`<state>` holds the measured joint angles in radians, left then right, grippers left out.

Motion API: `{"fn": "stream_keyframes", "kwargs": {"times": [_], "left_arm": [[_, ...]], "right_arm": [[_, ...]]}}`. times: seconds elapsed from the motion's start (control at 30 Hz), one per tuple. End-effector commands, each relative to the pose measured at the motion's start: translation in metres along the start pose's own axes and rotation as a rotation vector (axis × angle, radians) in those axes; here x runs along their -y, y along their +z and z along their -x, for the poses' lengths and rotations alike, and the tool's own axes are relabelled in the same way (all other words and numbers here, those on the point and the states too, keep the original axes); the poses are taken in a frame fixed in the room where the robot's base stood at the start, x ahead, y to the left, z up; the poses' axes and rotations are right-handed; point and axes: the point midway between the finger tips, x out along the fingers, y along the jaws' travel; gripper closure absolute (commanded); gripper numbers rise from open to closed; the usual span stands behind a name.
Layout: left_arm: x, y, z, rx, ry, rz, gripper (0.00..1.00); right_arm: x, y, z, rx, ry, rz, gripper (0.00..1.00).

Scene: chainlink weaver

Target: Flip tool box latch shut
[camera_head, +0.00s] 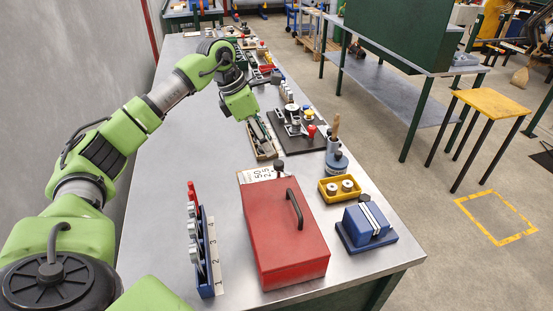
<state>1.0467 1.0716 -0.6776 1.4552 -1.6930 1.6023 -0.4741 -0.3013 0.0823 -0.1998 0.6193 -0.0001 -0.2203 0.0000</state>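The red tool box (282,240) stands near the front of the metal bench with its lid down. A black carry handle (294,209) is on its top. No latch can be made out clearly on the sides I see. A dark knob (279,166) shows at its far edge, but I cannot tell whether it belongs to the box. My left arm reaches over the bench from the left. Its gripper (258,131) is beyond the box, apart from it, and blends with a tray of tools; its fingers are too unclear to read. My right gripper is out of view.
A blue rack (206,254) with numbers stands left of the box. A yellow bin (340,188) and a blue block (366,222) on a base stand to its right. A white card (256,175) is behind it. Bare bench (160,215) lies at left.

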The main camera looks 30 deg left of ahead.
Motion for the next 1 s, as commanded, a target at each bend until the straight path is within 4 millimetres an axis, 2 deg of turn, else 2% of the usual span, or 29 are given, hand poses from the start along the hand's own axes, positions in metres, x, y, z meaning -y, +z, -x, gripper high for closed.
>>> {"fn": "stream_keyframes", "kwargs": {"times": [0.2, 0.4, 0.6, 0.83, 0.87, 0.9, 1.0], "left_arm": [[0.001, 0.001, -0.045, -0.001, -0.005, 0.002, 0.62], [0.001, 0.001, -0.074, 0.001, -0.003, 0.001, 0.62], [0.0, 0.0, -0.085, 0.001, 0.0, 0.0, 0.62], [0.0, 0.0, -0.085, 0.001, 0.0, 0.0, 0.62], [0.0, 0.0, -0.085, 0.001, 0.0, 0.0, 0.67], [0.0, 0.0, -0.085, 0.001, 0.0, 0.0, 0.78], [0.0, 0.0, -0.085, 0.001, 0.0, 0.0, 1.0]], "right_arm": [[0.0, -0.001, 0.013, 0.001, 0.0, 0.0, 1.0], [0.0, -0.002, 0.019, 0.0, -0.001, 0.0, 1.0], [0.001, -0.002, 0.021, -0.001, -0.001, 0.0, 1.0], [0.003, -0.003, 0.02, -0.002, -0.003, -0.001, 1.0], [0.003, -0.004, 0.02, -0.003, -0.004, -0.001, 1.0], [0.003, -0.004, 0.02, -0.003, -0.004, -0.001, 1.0], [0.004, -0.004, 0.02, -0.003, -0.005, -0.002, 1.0]]}}
